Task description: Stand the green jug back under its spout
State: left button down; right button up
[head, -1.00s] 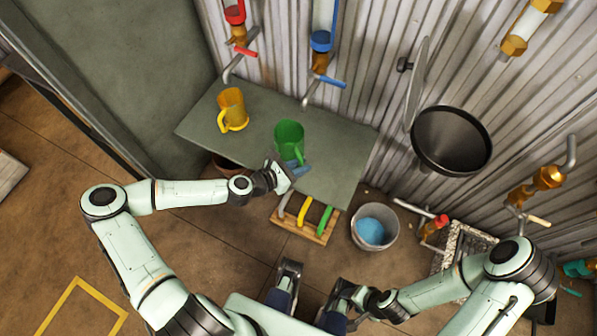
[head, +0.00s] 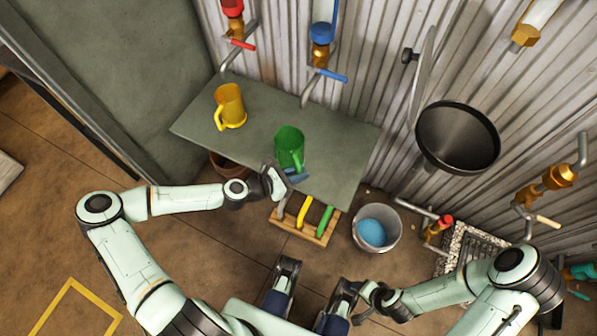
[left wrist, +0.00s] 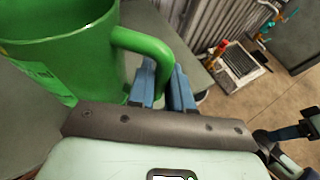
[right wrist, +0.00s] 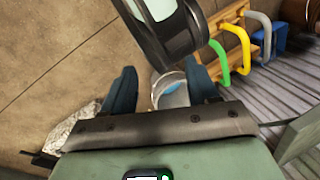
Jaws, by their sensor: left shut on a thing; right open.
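The green jug (head: 289,146) is upright at the middle of the grey-green shelf (head: 335,160), near its front edge. Whether its base touches the shelf is unclear. My left gripper (head: 284,178) is shut on the jug's handle; in the left wrist view the handle (left wrist: 148,45) runs down between the blue fingers (left wrist: 164,88). The bent spout below the blue valve (head: 308,90) ends behind the jug, over the shelf's back edge. Another spout, below the red valve (head: 228,58), ends at the back left. My right gripper (right wrist: 162,90) is open and empty, low near my base.
A yellow jug (head: 229,105) stands left of the green one. A wooden rack (head: 300,228) with coloured handles sits below the shelf front. A bucket (head: 394,240) with blue contents stands right of it. A black funnel-shaped bowl (head: 455,135) is by the corrugated wall.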

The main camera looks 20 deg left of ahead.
pick_arm(q)
jog(key=shift+f+b, duration=1.9)
jog(key=shift+b, duration=0.05)
jog(key=shift+w+d+r, duration=0.1)
jog(key=shift+w, duration=0.6)
jog(key=shift+w+d, duration=0.1)
jog(key=shift+w, duration=1.6)
jog(key=shift+w+d, duration=0.2)
jog(key=shift+w, duration=2.2)
pick_arm(e)
jog(key=w+d+f+t+h, duration=0.1)
jog(key=w+d+f, duration=0.2)
jog(key=w, duration=0.3)
jog(key=shift+d+f+m+t, duration=0.15)
jog(key=shift+f+m+t, duration=0.2)
jog(key=shift+f, duration=0.55)
jog(key=shift+w, duration=0.1)
pick_arm(q)
jog(key=shift+f, duration=0.45)
jog(key=c, duration=1)
grip_release()
jog(key=shift+o, duration=0.2)
